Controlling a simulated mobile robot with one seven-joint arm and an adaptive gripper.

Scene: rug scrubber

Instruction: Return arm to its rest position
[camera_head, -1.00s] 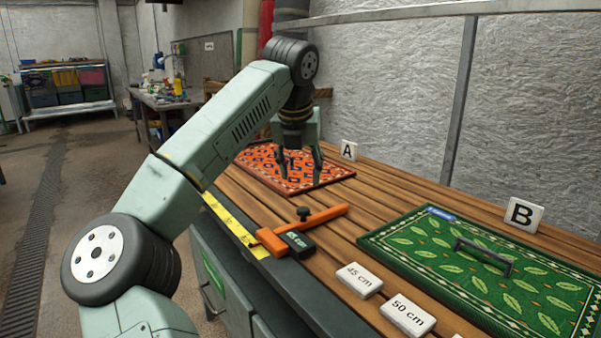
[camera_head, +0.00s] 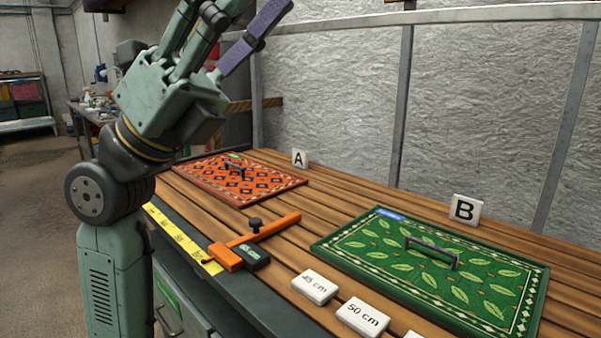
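My gripper (camera_head: 240,22) is raised at the top left, above the workbench and pointing upward. Its fingers are spread, one with a dark purple pad; the top edge of the picture cuts off part of them. I see nothing held between them. My arm is folded upright at the bench's left front edge. The orange patterned rug (camera_head: 268,181) lies flat beside sign A (camera_head: 300,158), with a small dark handle (camera_head: 234,171) on it. My gripper is clear of both.
A green leaf-patterned rug (camera_head: 345,257) with a dark handle (camera_head: 432,252) lies by sign B (camera_head: 466,209). An orange measuring tool (camera_head: 275,230), a yellow tape (camera_head: 180,238) and white length blocks (camera_head: 315,287) lie along the bench front. A wall stands behind the bench.

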